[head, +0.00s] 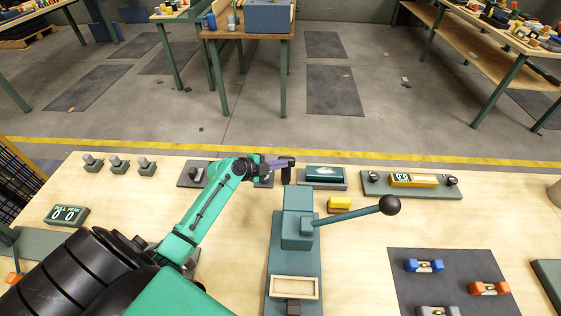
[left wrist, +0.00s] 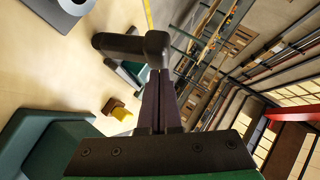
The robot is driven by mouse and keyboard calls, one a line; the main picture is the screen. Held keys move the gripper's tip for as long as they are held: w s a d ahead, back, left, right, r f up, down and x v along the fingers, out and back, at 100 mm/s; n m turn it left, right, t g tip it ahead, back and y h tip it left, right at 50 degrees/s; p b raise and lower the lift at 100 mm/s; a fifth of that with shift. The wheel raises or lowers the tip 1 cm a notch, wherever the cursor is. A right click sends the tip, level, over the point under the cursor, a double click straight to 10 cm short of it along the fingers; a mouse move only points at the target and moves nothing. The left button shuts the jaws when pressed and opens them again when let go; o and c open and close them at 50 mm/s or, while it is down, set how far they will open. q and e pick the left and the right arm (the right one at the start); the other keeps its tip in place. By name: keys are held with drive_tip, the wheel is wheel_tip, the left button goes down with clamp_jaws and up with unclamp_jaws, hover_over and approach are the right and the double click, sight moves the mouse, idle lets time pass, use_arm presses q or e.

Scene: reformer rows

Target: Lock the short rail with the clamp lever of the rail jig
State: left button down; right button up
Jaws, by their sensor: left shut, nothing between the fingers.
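The rail jig (head: 280,260) is a long teal fixture in the middle of the table with a raised block. Its clamp lever (head: 350,214) slants up to the right from that block and ends in a black ball knob (head: 390,205). My left gripper (head: 285,168) is above the table beyond the jig's far end, away from the lever. In the left wrist view its dark fingers (left wrist: 157,100) are shut together and empty. A black bent piece (left wrist: 130,45) shows at the fingertips; I cannot tell what it belongs to. I cannot make out the short rail. My right gripper is out of view.
A yellow block (head: 340,203) lies beside the jig. A yellow gauge (head: 413,181) and a dark green-topped box (head: 325,174) stand at the back. A dark mat (head: 455,270) with coloured pieces lies right. Several grey-topped posts (head: 119,164) and a display (head: 67,214) stand left.

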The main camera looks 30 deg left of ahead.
use_arm(q)
drive_tip(key=shift+w+a+f, duration=0.15)
drive_tip(key=shift+w+f, duration=0.15)
drive_tip(key=shift+f, duration=0.05)
